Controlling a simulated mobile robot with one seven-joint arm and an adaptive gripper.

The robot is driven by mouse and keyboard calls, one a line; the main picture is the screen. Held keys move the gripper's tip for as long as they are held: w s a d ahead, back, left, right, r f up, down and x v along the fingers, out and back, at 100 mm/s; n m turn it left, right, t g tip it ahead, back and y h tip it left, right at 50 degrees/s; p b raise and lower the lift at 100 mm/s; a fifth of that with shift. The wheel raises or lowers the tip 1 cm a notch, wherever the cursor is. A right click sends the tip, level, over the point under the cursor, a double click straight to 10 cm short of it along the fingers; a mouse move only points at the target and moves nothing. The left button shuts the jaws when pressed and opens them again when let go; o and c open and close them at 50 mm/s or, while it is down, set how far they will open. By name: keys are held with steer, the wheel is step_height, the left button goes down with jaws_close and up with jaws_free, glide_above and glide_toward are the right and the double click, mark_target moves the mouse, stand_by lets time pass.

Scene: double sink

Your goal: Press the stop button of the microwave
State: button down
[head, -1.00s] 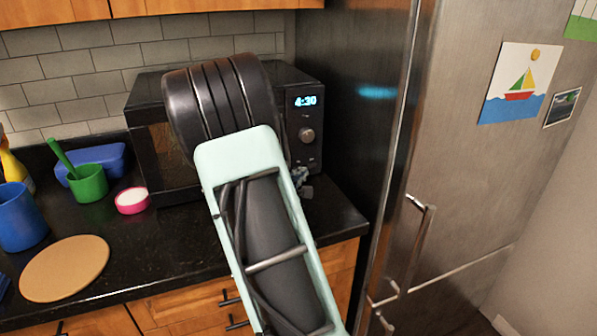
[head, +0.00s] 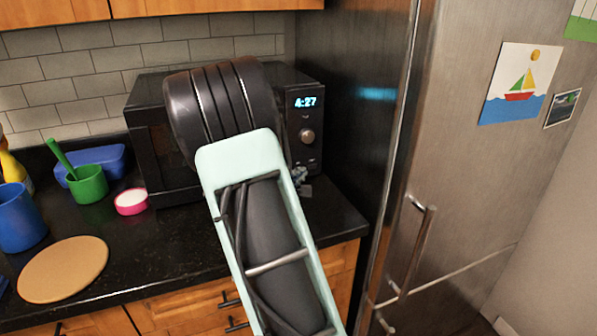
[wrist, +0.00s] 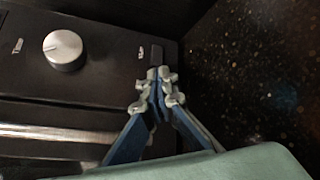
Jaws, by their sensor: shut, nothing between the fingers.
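The black microwave (head: 150,150) stands on the counter against the tiled wall, largely hidden behind my arm. I cannot tell whether the tips touch the panel. In the head view, my gripper (head: 302,177) shows only partly, below the knob.
A steel fridge (head: 470,190) stands close on the right. On the counter at left are a pink-rimmed bowl (head: 131,201), a green cup (head: 88,184), a blue cup (head: 20,217) and a round board (head: 63,269). The counter right of the microwave is clear.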

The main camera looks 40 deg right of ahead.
steer(key=shift+s, duration=0.1)
steer(key=shift+s+a+b, duration=0.25)
steer(key=shift+s+b, duration=0.3)
steer(key=shift+s, duration=0.05)
steer(key=shift+s+a+f+b, duration=0.1)
steer(key=shift+s+b, duration=0.3)
steer(key=shift+s, duration=0.15)
steer(key=shift+s+a+b, duration=0.25)
steer(key=shift+s+b, duration=0.15)
steer(key=shift+s, duration=0.55)
steer(key=shift+s+a+b, duration=0.2)
steer(key=shift+s+b, duration=0.15)
steer(key=shift+s, duration=0.6)
